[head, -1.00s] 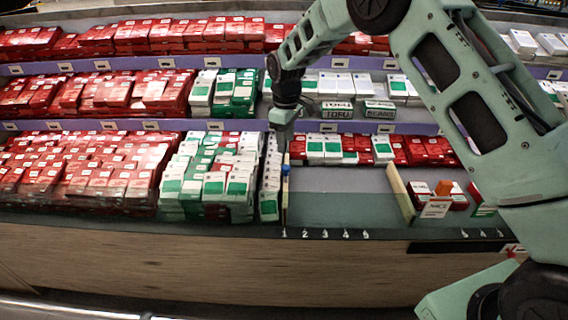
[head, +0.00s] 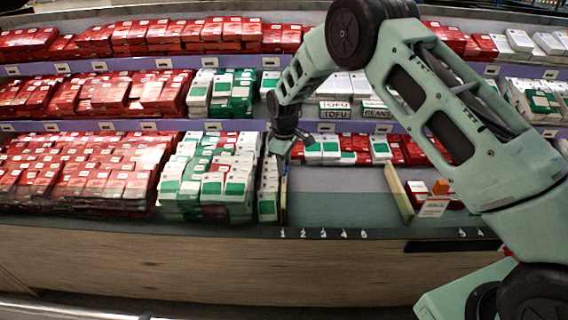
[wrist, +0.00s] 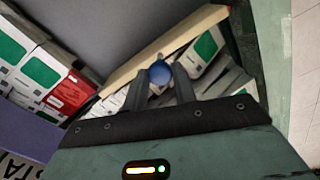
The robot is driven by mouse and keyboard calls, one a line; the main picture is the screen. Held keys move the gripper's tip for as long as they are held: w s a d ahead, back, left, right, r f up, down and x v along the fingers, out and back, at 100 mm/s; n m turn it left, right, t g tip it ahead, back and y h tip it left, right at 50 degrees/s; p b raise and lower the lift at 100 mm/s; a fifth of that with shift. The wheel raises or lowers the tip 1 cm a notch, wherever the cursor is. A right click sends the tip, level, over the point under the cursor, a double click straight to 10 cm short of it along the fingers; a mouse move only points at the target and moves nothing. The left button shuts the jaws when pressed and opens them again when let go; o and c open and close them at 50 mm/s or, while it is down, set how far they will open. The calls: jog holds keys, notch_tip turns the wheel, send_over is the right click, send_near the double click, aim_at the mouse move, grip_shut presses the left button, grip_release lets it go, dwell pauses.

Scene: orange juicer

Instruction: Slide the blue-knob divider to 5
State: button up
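The blue knob (wrist: 160,73) sits on the edge of a thin tan divider (wrist: 125,80). In the head view the divider (head: 284,205) stands upright at the mark 1, against the right side of the white and green boxes. My gripper (wrist: 161,72) has its two dark fingers apart, one on each side of the knob at the fingertips. I cannot see clearly whether they touch it. In the head view my gripper (head: 283,158) is at the divider's upper end and hides the knob. The mark 5 (head: 364,233) is on the shelf's front edge, to the right.
The bottom shelf (head: 335,208) is bare between this divider and a second tan divider (head: 398,192) on the right. Small boxes (head: 425,188) stand beyond that one. Red and green boxes (head: 330,150) line the back of the shelf.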

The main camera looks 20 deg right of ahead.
grip_shut()
jog(key=s+d+p, duration=0.1)
jog(key=s+d, duration=0.2)
jog(key=d, duration=0.8)
jog(key=s+d+p, duration=0.1)
jog(key=s+d, duration=0.3)
jog(key=d, duration=0.8)
jog(key=shift+s+d+p, duration=0.15)
jog(key=shift+s+p, duration=0.15)
jog(key=shift+p, duration=0.1)
jog(key=o, duration=0.6)
grip_release()
jog(key=shift+r, duration=0.1)
notch_tip(320, 180, up, 17)
jog(key=shift+r, duration=0.15)
